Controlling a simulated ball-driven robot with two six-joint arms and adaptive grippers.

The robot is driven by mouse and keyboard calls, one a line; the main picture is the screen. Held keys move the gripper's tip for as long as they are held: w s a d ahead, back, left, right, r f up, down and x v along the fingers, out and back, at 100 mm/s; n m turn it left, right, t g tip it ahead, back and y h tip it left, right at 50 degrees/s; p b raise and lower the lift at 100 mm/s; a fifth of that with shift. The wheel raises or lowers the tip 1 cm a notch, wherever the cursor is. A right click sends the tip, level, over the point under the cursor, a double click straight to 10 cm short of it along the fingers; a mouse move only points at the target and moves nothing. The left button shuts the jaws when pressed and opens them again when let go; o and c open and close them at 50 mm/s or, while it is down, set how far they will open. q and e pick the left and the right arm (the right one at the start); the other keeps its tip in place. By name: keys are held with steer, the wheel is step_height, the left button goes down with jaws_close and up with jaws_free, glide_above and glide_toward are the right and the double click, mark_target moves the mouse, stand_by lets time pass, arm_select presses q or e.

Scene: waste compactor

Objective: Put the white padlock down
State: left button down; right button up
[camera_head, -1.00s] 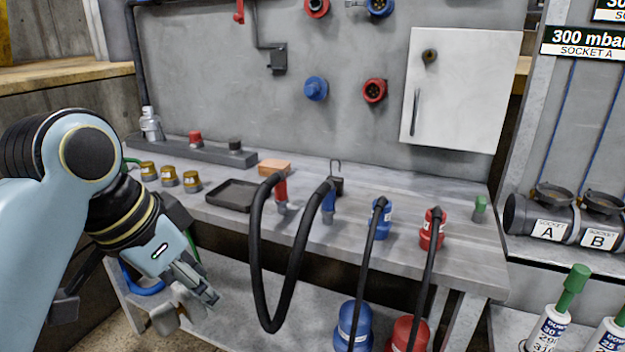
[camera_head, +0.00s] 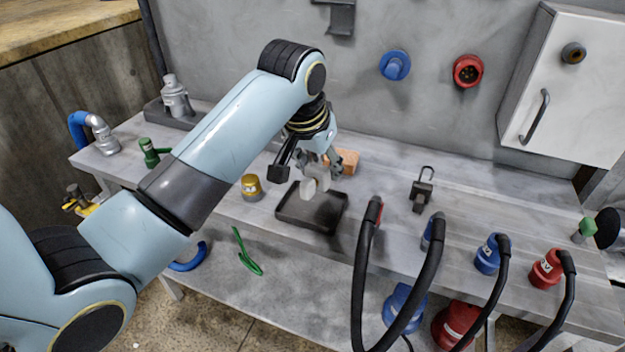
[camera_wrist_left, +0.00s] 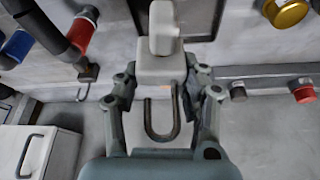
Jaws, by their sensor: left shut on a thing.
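The white padlock (camera_head: 312,184) is held by my left gripper (camera_head: 320,160) over the black tray (camera_head: 290,219) on the grey workbench. In the left wrist view the white padlock (camera_wrist_left: 160,70) sits between the two fingers of my left gripper (camera_wrist_left: 161,88), which is shut on it. Its dark U-shaped shackle points back toward the palm. A gap between the padlock and the tray floor is hard to judge. The tray is partly hidden by the padlock and gripper. My right gripper is not in view.
An orange block (camera_head: 347,161) lies right behind the tray. A yellow-topped cylinder (camera_head: 251,186) stands left of it. A dark padlock (camera_head: 422,190) stands to the right, beyond the hanging black hose (camera_head: 360,270). Blue (camera_head: 488,258) and red (camera_head: 545,268) plugs stand farther right.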

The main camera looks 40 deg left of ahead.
arm_select(q)
steer(key=a+f, duration=0.1)
steer(key=w+f+n+p, duration=0.1)
steer(key=a+f+n+p, duration=0.1)
steer(key=f, duration=0.1)
steer(key=shift+w+a+y, duration=0.35)
steer(key=shift+w+y, duration=0.05)
step_height(320, 180, down, 5)
steer(key=shift+r, duration=0.15)
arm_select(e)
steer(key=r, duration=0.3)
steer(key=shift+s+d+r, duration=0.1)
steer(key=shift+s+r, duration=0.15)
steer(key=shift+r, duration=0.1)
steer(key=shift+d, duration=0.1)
arm_select(q)
steer(key=c, duration=0.7)
jaws_free()
steer(key=shift+c, duration=0.2)
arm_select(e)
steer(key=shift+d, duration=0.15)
